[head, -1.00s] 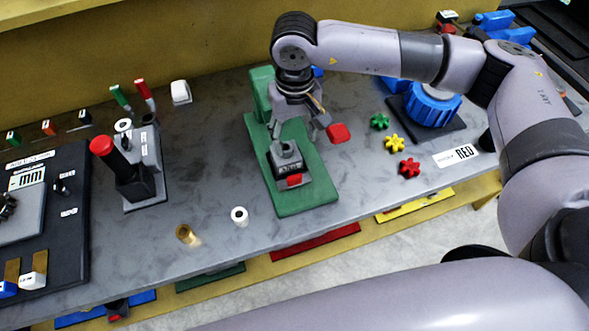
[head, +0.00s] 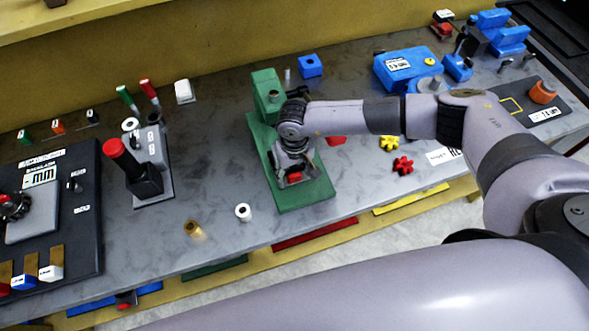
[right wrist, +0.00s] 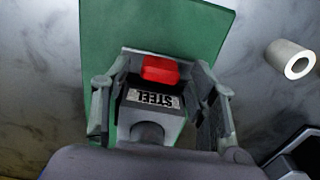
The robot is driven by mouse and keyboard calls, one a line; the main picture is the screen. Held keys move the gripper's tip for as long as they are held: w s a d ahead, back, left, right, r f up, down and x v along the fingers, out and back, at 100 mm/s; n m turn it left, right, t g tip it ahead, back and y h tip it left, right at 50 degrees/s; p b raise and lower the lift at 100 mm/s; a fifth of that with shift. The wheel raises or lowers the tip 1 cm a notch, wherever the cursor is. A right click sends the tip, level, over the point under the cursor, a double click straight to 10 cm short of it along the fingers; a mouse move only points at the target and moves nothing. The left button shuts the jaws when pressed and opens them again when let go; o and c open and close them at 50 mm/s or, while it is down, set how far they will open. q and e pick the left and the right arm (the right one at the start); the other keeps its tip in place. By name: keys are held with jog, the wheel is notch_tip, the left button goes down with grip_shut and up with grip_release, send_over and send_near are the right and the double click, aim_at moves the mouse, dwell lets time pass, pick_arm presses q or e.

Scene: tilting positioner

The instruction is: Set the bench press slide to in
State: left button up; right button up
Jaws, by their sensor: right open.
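The bench press is green, with a flat base (head: 305,195) and an upright column (head: 266,88) behind. Its slide is a grey block labelled STEEL (right wrist: 152,98) with a red front tab (right wrist: 160,68); in the head view the red tab (head: 294,177) shows just under my gripper. My right gripper (head: 293,172) is over the slide, pointing down. In the right wrist view the open fingers (right wrist: 160,112) stand on both sides of the slide block. Whether they touch it I cannot tell. My arm hides most of the slide in the head view. My left gripper is not in view.
A red knob (head: 337,140) sits beside the press. A white ring (head: 243,212) and a brass cylinder (head: 194,229) lie in front left. A red-handled lever device (head: 130,165) stands left. A red star knob (head: 403,166) lies right. The front bench between them is clear.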

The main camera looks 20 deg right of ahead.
jog(key=shift+c, duration=0.5)
grip_shut()
dwell(0.3)
